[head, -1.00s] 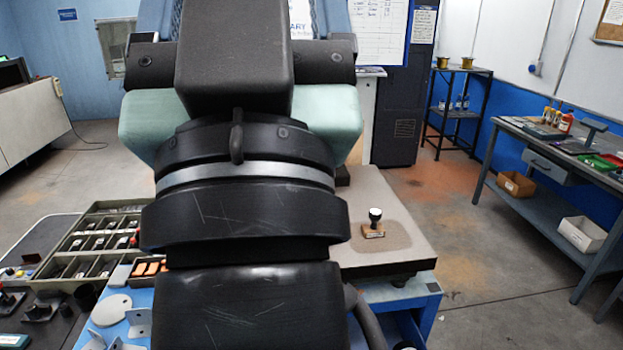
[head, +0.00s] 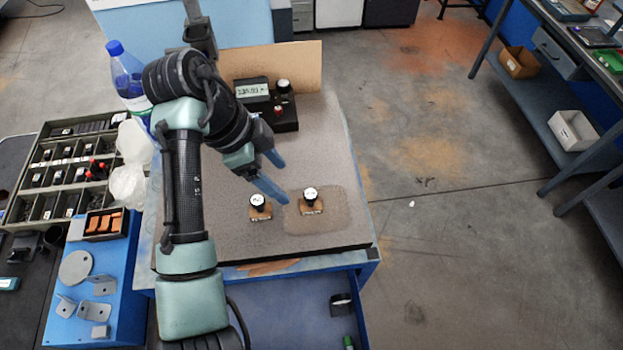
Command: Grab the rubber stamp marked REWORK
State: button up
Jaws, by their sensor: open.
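Two rubber stamps with dark knobs, pale round tops and brown wooden bases stand upright on the grey stone plate (head: 210,235). The left stamp (head: 261,209) stands near the plate's front, and the right stamp (head: 311,202) stands on a darker patch. Their labels are too small to read, so I cannot tell which is marked REWORK. My gripper (head: 284,184), with blue fingers, is open and empty. It is behind and above the stamps, its tips appearing between them in the picture. Its exact height cannot be told.
A dark gauge box with a digital display (head: 252,91) stands at the plate's back. A blue-capped bottle (head: 125,75), crumpled white wads (head: 128,185) and a compartment tray (head: 60,165) are at left. A blue board (head: 120,255) holds metal parts. The plate's right side is clear.

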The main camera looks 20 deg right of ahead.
aim_at(307, 201)
jog(key=b+x, duration=0.2)
jog(key=x, duration=0.4)
jog(key=shift+s+a, duration=0.1)
jog(key=shift+s, duration=0.1)
jog(key=shift+b+x, duration=0.4)
jog(key=shift+x, duration=0.55)
jog(key=shift+d+f+p, duration=0.15)
jog(key=shift+d+p, duration=0.35)
jog(key=shift+p, duration=0.05)
jog(key=shift+p+x, duration=0.35)
jog(key=shift+x, duration=1.2)
jog(key=shift+w, duration=0.15)
grip_shut()
